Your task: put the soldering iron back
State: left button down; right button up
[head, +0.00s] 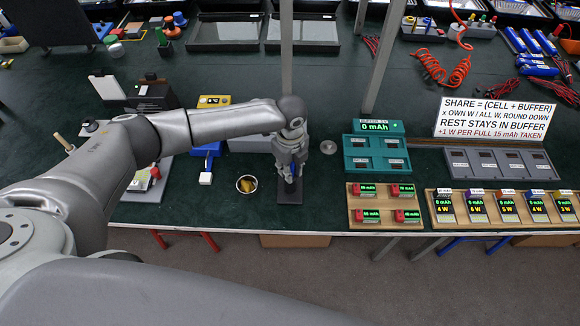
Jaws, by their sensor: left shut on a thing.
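My left gripper (290,173) comes in from the left and points down over a small dark stand (290,196) near the table's front edge. It is shut on a slim upright thing with some blue on it, which looks like the soldering iron. The gripper hides most of the iron, and I cannot tell whether its tip is inside the stand or just above it. A round tin with brass-coloured wool (246,184) stands just left of the stand. My right gripper is not in view.
Right of the stand are a teal panel (376,155), a wooden tray with red modules (384,206), a grey panel (500,164) and a row of small meters (503,208). A blue device (206,156) stands to the left. Grey posts rise behind.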

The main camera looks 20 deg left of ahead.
pick_arm(q)
jog(key=c, duration=1.3)
grip_release()
jog(key=shift+r, duration=0.25)
notch_tip(320, 180, up, 12)
jog(key=b, duration=0.2)
jog(key=shift+b, duration=0.35)
jog(key=shift+d, duration=0.1)
